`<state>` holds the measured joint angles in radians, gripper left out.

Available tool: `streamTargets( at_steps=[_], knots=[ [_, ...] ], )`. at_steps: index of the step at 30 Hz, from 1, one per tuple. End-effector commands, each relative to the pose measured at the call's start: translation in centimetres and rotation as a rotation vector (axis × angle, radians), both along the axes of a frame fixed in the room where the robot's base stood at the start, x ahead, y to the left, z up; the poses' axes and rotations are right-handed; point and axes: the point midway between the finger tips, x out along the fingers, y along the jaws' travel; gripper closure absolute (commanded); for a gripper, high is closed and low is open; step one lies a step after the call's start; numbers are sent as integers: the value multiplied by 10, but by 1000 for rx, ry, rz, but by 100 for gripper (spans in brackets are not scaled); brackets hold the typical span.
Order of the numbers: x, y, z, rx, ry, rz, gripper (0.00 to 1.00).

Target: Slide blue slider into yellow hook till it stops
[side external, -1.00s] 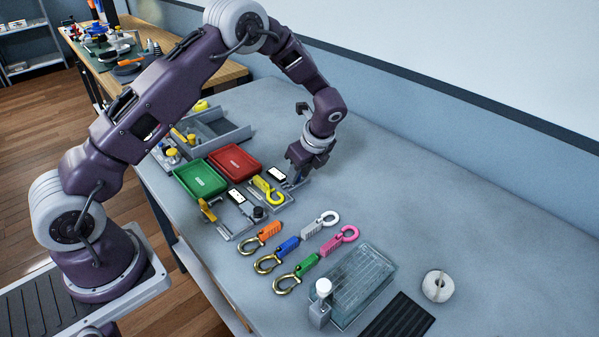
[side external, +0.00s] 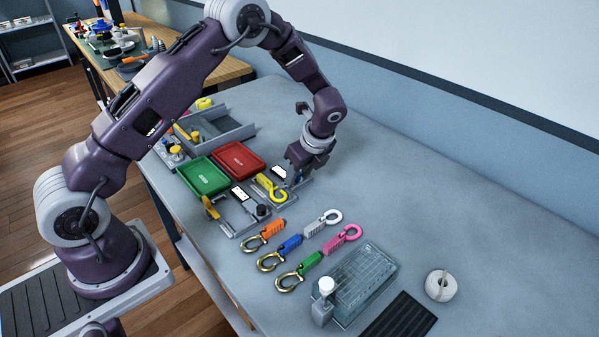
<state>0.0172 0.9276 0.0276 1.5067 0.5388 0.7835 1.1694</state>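The yellow hook (side external: 272,188) lies in a grey fixture on the table, its round open end toward the front right. My gripper (side external: 296,176) points down just to the right of the yellow hook, low over the fixture's far end. Its fingertips are small and dark here, and I cannot tell whether they are open or shut. A small bluish patch shows by the fingertips, but I cannot make out whether it is the blue slider. A separate blue-handled piece with a brass hook (side external: 291,243) lies on the table in front.
A green tray (side external: 204,177) and a red tray (side external: 240,160) sit left of the fixture. Orange, green, white and pink hook pieces lie in front. A clear box (side external: 362,280), a white roll (side external: 441,285) and a black mat (side external: 400,318) are at the front right. The table's right side is clear.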

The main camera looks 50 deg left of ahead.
Motion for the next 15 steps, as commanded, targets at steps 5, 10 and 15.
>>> streamTargets(
  at_steps=[5,10,15],
  knots=[
    [1,-6,14,-1,-3,-1,58],
    [1,-20,48,0,-4,-2,58],
    [0,-27,65,0,-1,0,58]
  ],
)
